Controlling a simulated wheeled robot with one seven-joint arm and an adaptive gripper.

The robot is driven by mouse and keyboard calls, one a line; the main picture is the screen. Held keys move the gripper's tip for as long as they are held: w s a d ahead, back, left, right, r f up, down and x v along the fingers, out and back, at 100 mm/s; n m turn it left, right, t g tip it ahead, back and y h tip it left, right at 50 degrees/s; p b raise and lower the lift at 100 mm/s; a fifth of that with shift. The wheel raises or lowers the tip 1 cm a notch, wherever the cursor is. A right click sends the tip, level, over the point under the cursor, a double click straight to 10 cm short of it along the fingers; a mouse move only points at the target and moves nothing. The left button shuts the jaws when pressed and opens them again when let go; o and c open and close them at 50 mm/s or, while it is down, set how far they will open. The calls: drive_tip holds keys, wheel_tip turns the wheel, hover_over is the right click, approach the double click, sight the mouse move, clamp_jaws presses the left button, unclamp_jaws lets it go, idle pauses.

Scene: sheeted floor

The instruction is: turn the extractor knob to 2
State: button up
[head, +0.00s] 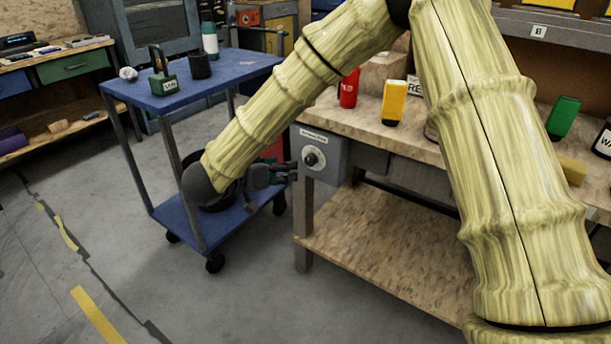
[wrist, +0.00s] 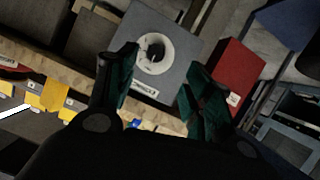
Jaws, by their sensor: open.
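The extractor control is a grey box (head: 327,169) fixed at the left end of the workbench. Its label sits along the top and a round white dial with a dark knob (head: 312,158) is on its face. My gripper (head: 293,172) is just left of the box, close to the dial. In the wrist view the white dial (wrist: 168,62) shows beyond and between the open fingers (wrist: 160,92), with the knob (wrist: 153,49) at its centre. The fingers hold nothing and appear apart from the knob. The dial's numbers are too small to read.
The workbench (head: 365,245) carries a red container (head: 349,88), a yellow one (head: 394,103) and a green one (head: 563,118). A blue cart (head: 190,92) stands to the left. A red box (wrist: 236,75) is beside the grey box in the wrist view. The front floor is open.

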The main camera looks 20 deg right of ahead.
sight(309, 162)
drive_tip(key=b+x, duration=0.1)
drive_tip(key=x, duration=0.6)
drive_tip(key=b+x, duration=0.1)
drive_tip(key=x, duration=0.2)
drive_tip(key=shift+d+r+b, duration=0.3)
drive_tip(key=shift+r+b, duration=0.05)
drive_tip(key=shift+c, duration=0.4)
drive_tip(key=c, duration=0.9)
